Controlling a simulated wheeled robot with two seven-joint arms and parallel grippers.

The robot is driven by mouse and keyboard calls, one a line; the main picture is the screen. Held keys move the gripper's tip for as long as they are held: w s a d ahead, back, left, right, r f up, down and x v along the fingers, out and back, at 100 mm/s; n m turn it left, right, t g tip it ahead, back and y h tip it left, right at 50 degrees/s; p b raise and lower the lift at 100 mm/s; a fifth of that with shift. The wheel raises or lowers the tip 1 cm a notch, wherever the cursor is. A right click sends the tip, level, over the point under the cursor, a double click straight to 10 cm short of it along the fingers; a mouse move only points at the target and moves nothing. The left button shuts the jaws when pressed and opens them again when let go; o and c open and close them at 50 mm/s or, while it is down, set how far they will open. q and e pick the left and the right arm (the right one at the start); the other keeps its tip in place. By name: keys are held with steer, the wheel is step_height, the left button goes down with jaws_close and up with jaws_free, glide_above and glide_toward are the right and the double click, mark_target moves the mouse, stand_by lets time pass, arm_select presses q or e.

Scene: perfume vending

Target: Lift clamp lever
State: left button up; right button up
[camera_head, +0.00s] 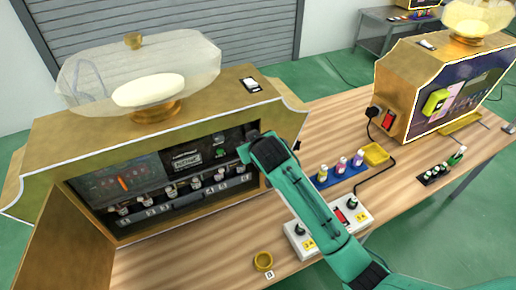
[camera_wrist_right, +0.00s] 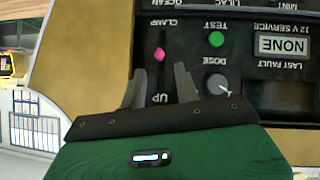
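The clamp lever's pink knob (camera_wrist_right: 160,54) shows in the right wrist view, in a dark vertical slot on the machine's panel. The panel appears upside down there, with "CLAMP" above the knob and "UP" below it. My right gripper (camera_wrist_right: 160,82) is open, one finger on each side of the slot, with the knob just beyond and between the fingertips. I see no clear contact. In the head view, my green right arm reaches to the right end of the open gold machine's panel (camera_head: 130,178) and hides the lever. My left gripper is out of view.
A green TEST button (camera_wrist_right: 216,39) and a DOSE dial (camera_wrist_right: 216,84) sit right of the lever.

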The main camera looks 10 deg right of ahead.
steer(key=b+v, duration=0.1)
steer(key=v, duration=0.7)
steer(key=shift+s+r+b, duration=0.25)
steer(key=shift+s+b, duration=0.1)
